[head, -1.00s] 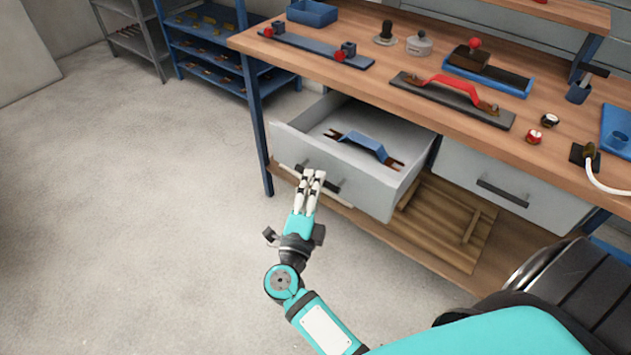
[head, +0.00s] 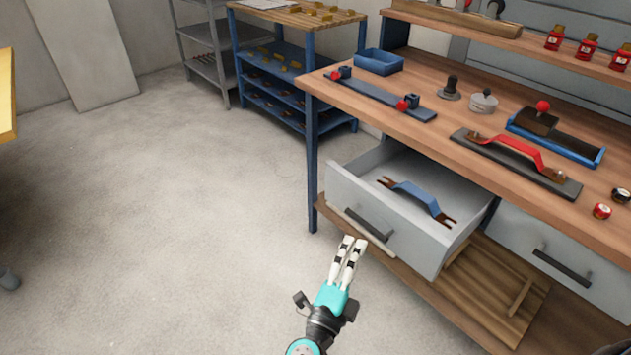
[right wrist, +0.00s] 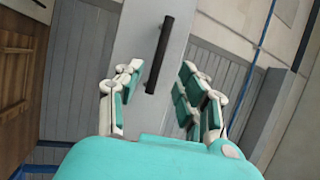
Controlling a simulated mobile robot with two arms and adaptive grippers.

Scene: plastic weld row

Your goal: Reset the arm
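My right gripper (head: 351,243) shows at the bottom middle of the head view, just in front of the open drawer. Its fingers look close together there, but the right wrist view (right wrist: 160,88) shows them apart with nothing between them. The open grey drawer (head: 440,252) has a dark bar handle (head: 369,224), and the fingertips are just left of and below it in the picture. The handle also shows beyond the fingers in the right wrist view (right wrist: 160,55). A blue part with a raised handle (head: 415,194) lies in the drawer. My left gripper is out of view.
The wooden workbench (head: 455,135) holds fixtures, a blue bin (head: 379,62) and a red-handled part (head: 505,144). A second drawer (head: 562,250) is closed. A blue shelf rack (head: 270,70) stands behind.

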